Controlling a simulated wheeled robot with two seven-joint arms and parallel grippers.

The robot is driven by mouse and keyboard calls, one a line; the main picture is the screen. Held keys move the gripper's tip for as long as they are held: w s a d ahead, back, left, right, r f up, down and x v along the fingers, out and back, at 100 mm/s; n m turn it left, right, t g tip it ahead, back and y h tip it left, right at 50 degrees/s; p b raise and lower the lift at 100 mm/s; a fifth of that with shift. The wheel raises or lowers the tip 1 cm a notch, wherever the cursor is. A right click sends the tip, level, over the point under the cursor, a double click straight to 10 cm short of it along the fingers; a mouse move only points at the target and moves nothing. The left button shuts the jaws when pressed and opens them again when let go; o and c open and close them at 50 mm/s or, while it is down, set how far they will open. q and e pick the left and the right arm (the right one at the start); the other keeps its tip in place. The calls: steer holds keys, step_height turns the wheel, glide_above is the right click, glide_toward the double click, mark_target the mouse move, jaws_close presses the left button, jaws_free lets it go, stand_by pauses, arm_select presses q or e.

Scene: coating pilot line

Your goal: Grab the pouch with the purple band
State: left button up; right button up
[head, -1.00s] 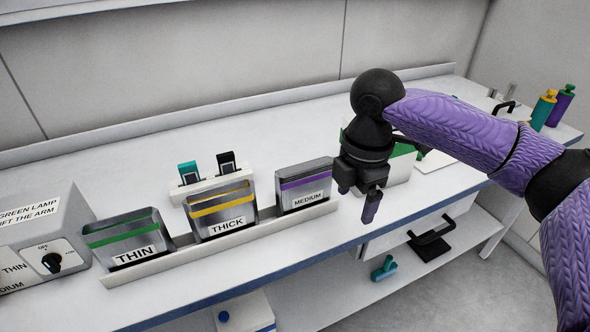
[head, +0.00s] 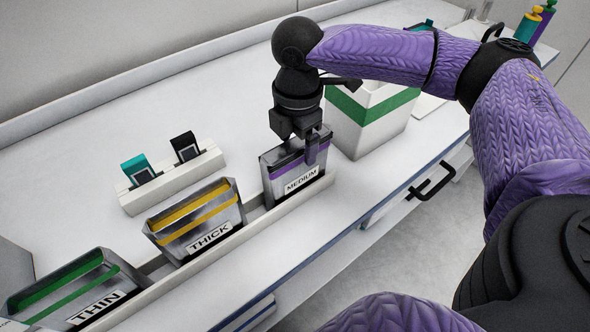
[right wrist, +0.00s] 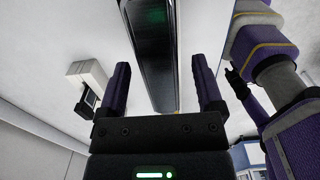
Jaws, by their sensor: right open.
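The pouch with the purple band (head: 283,167) is a grey upright pouch labelled MEDIUM. It stands at the right end of a long white rack (head: 246,232) on the bench. My right gripper (head: 306,148) is over its top, pointing down and open. One finger shows in front of the pouch's front face; the other is hidden behind it. In the right wrist view the dark pouch (right wrist: 150,45) shows between the two spread fingers, nearer the left one, with a gap to the right one. My left gripper is not in view.
A THICK pouch with a yellow band (head: 181,234) and a THIN pouch with a green band (head: 49,299) share the rack. A small holder (head: 190,180) with a teal and a black piece stands behind. A white box with a green stripe (head: 350,134) stands close on the right.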

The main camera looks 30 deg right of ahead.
step_height(320, 180, down, 2)
steer(key=shift+f, duration=0.15)
jaws_close()
stand_by(0.3)
